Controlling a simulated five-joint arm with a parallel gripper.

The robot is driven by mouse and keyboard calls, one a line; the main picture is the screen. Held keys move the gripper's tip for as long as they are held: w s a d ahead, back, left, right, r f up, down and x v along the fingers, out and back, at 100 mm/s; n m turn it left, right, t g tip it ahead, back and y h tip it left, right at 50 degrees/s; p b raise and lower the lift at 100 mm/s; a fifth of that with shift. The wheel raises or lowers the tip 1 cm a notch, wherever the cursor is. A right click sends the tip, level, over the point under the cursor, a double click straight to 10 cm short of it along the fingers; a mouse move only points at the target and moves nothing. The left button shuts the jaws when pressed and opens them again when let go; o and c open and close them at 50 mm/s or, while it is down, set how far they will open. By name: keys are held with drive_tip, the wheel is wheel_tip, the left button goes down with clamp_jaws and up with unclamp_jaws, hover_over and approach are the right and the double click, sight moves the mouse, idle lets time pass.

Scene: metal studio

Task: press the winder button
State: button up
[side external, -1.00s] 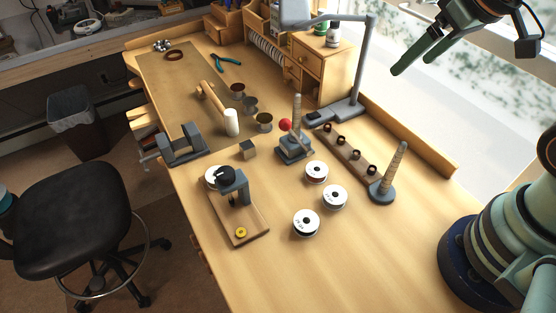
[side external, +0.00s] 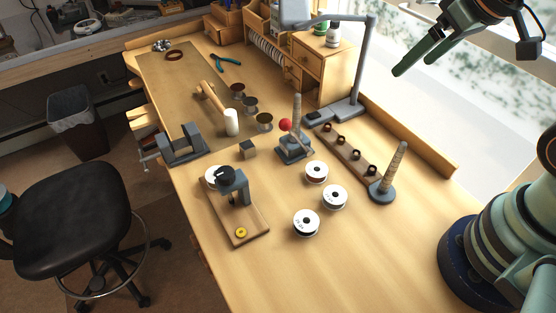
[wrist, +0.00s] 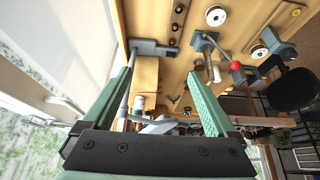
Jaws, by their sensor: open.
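The winder (side external: 236,186) stands near the front left edge of the bench in the side view. It has a wooden base, a grey post and a dark knob on top, with a white spool behind it. A round yellow button (side external: 241,232) sits at the near end of its base and is uncovered. My gripper (side external: 412,66) is high at the upper right, far from the winder and touching nothing. Its two green fingers are apart and empty. The wrist view also shows my gripper (wrist: 163,90) open, with the bench beyond.
Several white spools, including one (side external: 306,223), lie right of the winder. A red-knobbed lever press (side external: 293,147), a grey post stand (side external: 382,191) and a lamp (side external: 356,80) stand farther back. A vise (side external: 181,146) is at the left edge. The front right bench top is clear.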

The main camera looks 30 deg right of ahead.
drive_tip(key=shift+a, duration=0.1)
drive_tip(key=c, duration=0.5)
drive_tip(key=shift+w+a, duration=0.2)
drive_tip(key=shift+a, duration=0.05)
drive_tip(key=c, duration=0.5)
drive_tip(key=shift+g+y, duration=0.5)
drive_tip(key=shift+g, duration=0.3)
drive_tip(key=w+a, duration=0.1)
drive_tip(key=a, duration=0.1)
drive_tip(key=w+a, duration=0.1)
drive_tip(key=a, duration=0.1)
drive_tip(key=w+a, duration=0.1)
drive_tip(key=a, duration=0.2)
drive_tip(key=shift+r, duration=0.2)
clamp_jaws()
drive_tip(key=s+a+f+g, duration=0.1)
drive_tip(key=a+f, duration=0.4)
drive_tip(key=a, duration=0.8)
drive_tip(key=s+a+f+g+h, duration=0.1)
drive_tip(key=a+f+g, duration=0.2)
drive_tip(key=a, duration=1.1)
drive_tip(key=shift+s+a+f, duration=0.15)
drive_tip(key=shift+s+f, duration=0.05)
drive_tip(key=shift+f, duration=0.65)
